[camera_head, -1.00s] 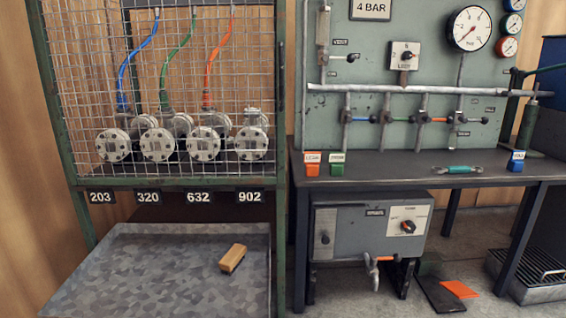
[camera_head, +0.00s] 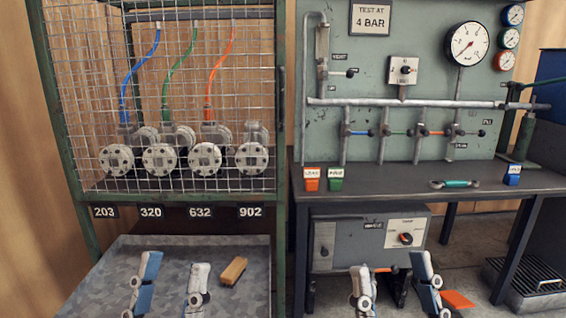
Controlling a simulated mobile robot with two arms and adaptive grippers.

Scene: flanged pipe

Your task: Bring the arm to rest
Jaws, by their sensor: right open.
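Both of my grippers show at the bottom of the head view. My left gripper (camera_head: 172,284) is in front of the grey tray (camera_head: 118,262), its two fingers wide apart with nothing between them. My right gripper (camera_head: 393,285) is in front of the floor area below the bench, its fingers also apart and empty. The flanged pipe ends (camera_head: 161,159) stand in a row behind the wire mesh of the green-framed cage, above number labels 203, 320, 632 and 902.
The dark bench (camera_head: 400,182) carries orange, green and blue tagged pieces and a teal-handled tool (camera_head: 455,184). A grey box (camera_head: 368,238) sits under it. The bench's middle top is clear.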

